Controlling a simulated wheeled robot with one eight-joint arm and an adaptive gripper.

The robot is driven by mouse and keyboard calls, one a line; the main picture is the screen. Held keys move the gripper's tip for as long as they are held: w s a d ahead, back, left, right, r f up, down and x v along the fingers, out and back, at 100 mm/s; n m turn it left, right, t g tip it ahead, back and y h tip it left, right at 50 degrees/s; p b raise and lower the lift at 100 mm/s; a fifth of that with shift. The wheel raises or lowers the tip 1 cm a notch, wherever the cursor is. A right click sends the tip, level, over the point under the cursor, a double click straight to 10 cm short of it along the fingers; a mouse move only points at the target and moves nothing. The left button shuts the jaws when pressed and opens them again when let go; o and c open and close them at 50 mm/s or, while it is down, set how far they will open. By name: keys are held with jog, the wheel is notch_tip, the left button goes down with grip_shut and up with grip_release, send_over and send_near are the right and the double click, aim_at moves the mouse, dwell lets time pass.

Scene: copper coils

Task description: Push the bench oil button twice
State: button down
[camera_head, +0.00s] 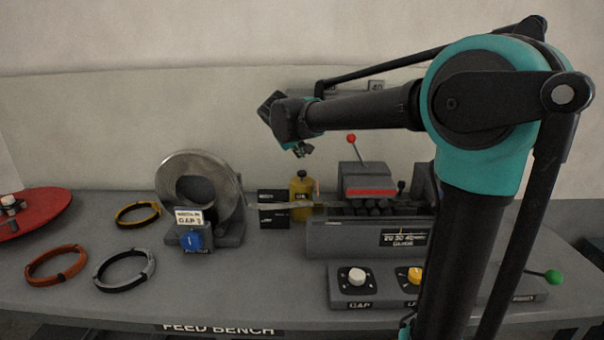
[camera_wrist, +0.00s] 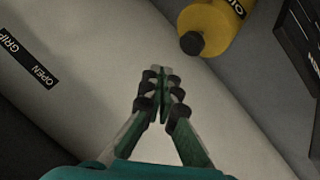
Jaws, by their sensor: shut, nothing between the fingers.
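A yellow bottle (camera_head: 302,192) stands on the bench behind the grey guide block. In the wrist view the yellow bottle (camera_wrist: 218,22) is at the upper right, with letters reading OIL and a dark round cap (camera_wrist: 192,43). My gripper (camera_head: 301,152) hangs above the bottle in the head view, apart from it. In the wrist view my gripper (camera_wrist: 161,72) is shut with its fingertips together and nothing between them. The cap is to the upper right of the fingertips. I cannot tell the height between them.
The grey bench (camera_head: 285,270) carries a guide block (camera_head: 340,240) with a red-knobbed lever (camera_head: 351,139), a knob panel (camera_head: 380,293), and a steel coil (camera_head: 180,165). Several loose rings, one of them orange (camera_head: 45,270), lie at left. The wall is behind.

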jog(key=shift+r, duration=0.95)
